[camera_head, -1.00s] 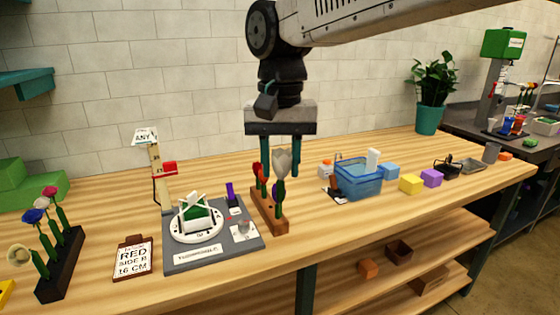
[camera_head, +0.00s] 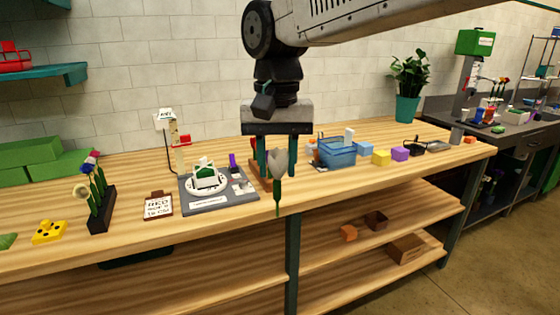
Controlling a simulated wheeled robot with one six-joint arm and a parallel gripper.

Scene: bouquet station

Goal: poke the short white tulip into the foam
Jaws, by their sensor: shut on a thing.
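My gripper (camera_head: 277,150) points down and is shut on a white tulip (camera_head: 277,165). The tulip hangs upright between the fingers, its green stem reaching down in front of the table's front edge. The green foam (camera_head: 206,171) sits in a white round holder (camera_head: 207,187) on a grey base (camera_head: 218,204), left of my gripper. A wooden flower rack (camera_head: 262,187) stands behind the tulip and is partly hidden by it.
A dark rack of flowers (camera_head: 101,210) and a card (camera_head: 158,206) stand left of the base. A measuring post (camera_head: 174,145) stands behind it.

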